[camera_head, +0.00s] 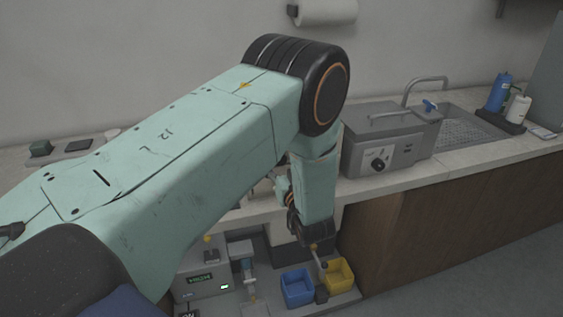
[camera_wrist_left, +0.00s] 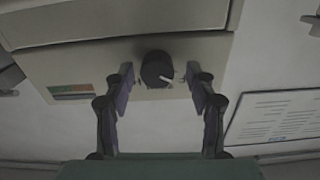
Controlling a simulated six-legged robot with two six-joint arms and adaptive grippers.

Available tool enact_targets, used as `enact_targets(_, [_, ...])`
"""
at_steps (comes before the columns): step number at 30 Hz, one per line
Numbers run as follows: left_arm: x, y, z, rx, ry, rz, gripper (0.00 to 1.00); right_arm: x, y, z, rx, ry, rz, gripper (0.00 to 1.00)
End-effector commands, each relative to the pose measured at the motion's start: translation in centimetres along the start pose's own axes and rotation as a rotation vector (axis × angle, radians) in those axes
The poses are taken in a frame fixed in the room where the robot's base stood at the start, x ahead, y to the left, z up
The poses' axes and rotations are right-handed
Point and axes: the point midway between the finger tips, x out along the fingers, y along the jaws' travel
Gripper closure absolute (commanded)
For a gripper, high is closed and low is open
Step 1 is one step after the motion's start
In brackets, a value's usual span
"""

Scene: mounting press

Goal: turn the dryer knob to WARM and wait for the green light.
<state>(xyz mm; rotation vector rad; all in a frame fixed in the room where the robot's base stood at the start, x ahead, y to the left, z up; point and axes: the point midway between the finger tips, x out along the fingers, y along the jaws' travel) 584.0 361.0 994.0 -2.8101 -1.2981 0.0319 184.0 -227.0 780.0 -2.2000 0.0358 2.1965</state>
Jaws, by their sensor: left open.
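A round black knob (camera_wrist_left: 156,69) with a white pointer line sits on a pale appliance front (camera_wrist_left: 200,48) in the left wrist view. The pointer aims to the lower right. My left gripper (camera_wrist_left: 161,84) is open, with one finger on each side of the knob and a visible gap to each. I cannot tell how far the fingers are from the panel in depth. No lit green lamp shows there. In the head view my left arm hides this knob.
A grey lidded box (camera_head: 365,140) with its own knob (camera_head: 378,163) stands on the counter by the sink (camera_head: 480,128). Below are a unit with a small green display (camera_head: 199,279), a blue bin (camera_head: 297,288) and a yellow bin (camera_head: 340,275). A printed sheet (camera_wrist_left: 275,116) is right of the knob.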

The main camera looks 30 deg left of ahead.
Motion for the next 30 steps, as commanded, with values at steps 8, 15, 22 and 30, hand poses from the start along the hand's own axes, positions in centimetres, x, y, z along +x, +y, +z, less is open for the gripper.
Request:
enact_targets(8, [0.07, 0.15, 0.0, 0.0, 0.0, 0.001, 0.46, 0.0, 0.0, -0.02, 0.0, 0.0, 0.0, 0.6])
enact_targets(15, [0.05, 0.14, -0.01, 0.0, 0.0, 0.001, 0.67, -0.01, 0.0, -0.02, 0.0, 0.001, 0.0, 0.6])
enact_targets(22, [0.07, 0.09, 0.0, 0.0, 0.0, 0.0, 0.86, -0.01, 0.0, -0.02, 0.0, 0.001, 0.0, 0.6])
enact_targets(30, [0.06, 0.11, 0.02, 0.004, -0.001, 0.0, 0.98, -0.01, 0.0, -0.03, 0.0, 0.001, 0.0, 0.6])
